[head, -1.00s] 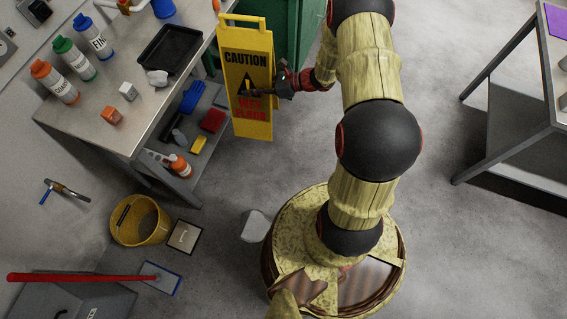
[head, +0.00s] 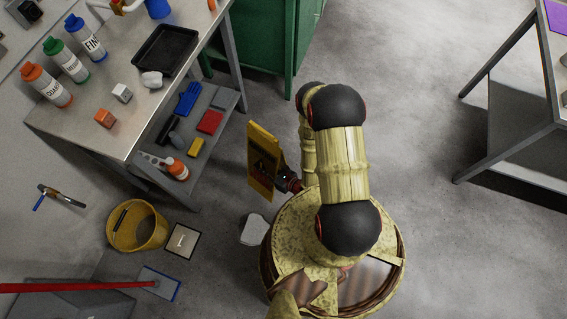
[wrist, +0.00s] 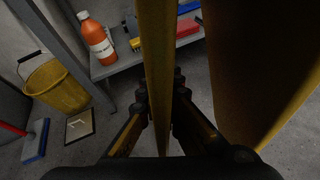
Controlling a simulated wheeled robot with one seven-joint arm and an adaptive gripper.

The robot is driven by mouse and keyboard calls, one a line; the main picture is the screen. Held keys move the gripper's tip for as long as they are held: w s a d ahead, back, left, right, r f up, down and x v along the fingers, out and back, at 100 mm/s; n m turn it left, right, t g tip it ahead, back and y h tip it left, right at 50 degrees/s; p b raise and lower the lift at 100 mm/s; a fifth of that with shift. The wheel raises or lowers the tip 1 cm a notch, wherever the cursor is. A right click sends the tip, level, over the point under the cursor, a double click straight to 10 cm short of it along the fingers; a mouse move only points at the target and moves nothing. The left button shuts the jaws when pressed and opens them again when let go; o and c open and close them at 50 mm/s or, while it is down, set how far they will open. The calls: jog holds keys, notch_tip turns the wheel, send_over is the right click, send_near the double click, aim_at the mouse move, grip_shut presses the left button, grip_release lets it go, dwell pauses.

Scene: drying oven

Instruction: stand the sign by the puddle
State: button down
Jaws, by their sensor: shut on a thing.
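The yellow caution sign (head: 262,160) is held in my gripper (head: 289,183), close to my base in the head view. Its printed face is seen at a steep angle. In the wrist view my gripper (wrist: 160,103) is shut on one edge-on yellow panel of the sign (wrist: 156,50); a second, darker panel (wrist: 262,70) stands apart to the right. Whether the sign touches the floor cannot be told.
A metal bench (head: 128,115) with bottles and a black tray stands at the upper left; its lower shelf (head: 222,100) holds several items. A yellow bucket (head: 138,228), a small framed plate (head: 182,241) and a red-handled mop (head: 75,286) are lower left.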

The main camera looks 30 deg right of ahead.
aim_at(266, 177)
jog(key=shift+m, duration=0.3)
jog(key=s+f, duration=0.2)
jog(key=s, duration=0.1)
jog(key=shift+s+a+f, duration=0.1)
jog(key=shift+a+f, duration=0.1)
jog(key=shift+f, duration=0.2)
jog(key=shift+d+f+h, duration=0.15)
jog(key=shift+f+h, duration=0.05)
jog(key=shift+h, duration=0.1)
jog(key=w+d+f+b, duration=0.2)
jog(key=d, duration=0.1)
jog(key=w+d+f+b, duration=0.2)
jog(key=d+f, duration=0.1)
jog(key=w+d+f+b, duration=0.1)
jog(key=w+d+f, duration=0.1)
jog(key=d+f, duration=0.1)
jog(key=shift+w+d+f+b, duration=0.1)
jog(key=shift+w+d+b, duration=0.25)
jog(key=shift+d+b, duration=0.1)
jog(key=shift+w+d+f+b, duration=0.4)
jog(key=shift+d+f, duration=0.15)
jog(key=shift+f, duration=0.15)
jog(key=shift+d+f+b, duration=0.1)
jog(key=shift+f+b, duration=0.55)
jog(key=shift+f, duration=1.1)
jog(key=c, duration=2)
grip_release()
